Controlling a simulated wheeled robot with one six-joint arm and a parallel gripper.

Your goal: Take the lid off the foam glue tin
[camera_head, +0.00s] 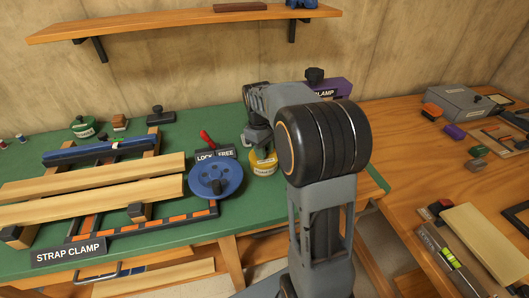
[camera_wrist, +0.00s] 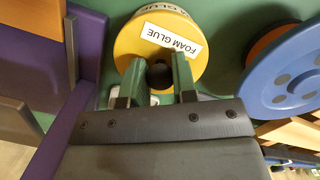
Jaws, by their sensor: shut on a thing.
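The foam glue tin (camera_head: 263,165) is yellow and stands on the green bench top near its right end, partly hidden by my arm. In the wrist view its yellow lid (camera_wrist: 135,42) carries a white FOAM GLUE label and has a dark round knob (camera_wrist: 160,75). My gripper (camera_wrist: 159,72) has one finger on each side of the knob and is shut on it. It comes down from above in the head view (camera_head: 260,143). The lid appears to sit on the tin; I cannot tell whether there is a gap under it.
A blue wheel (camera_head: 216,178) and a LOCK/FREE plate with a red lever (camera_head: 207,138) stand just left of the tin. A purple box (camera_head: 335,88) stands behind my arm. A strap clamp with wooden boards (camera_head: 95,180) fills the bench's left. Green surface around the tin is narrow.

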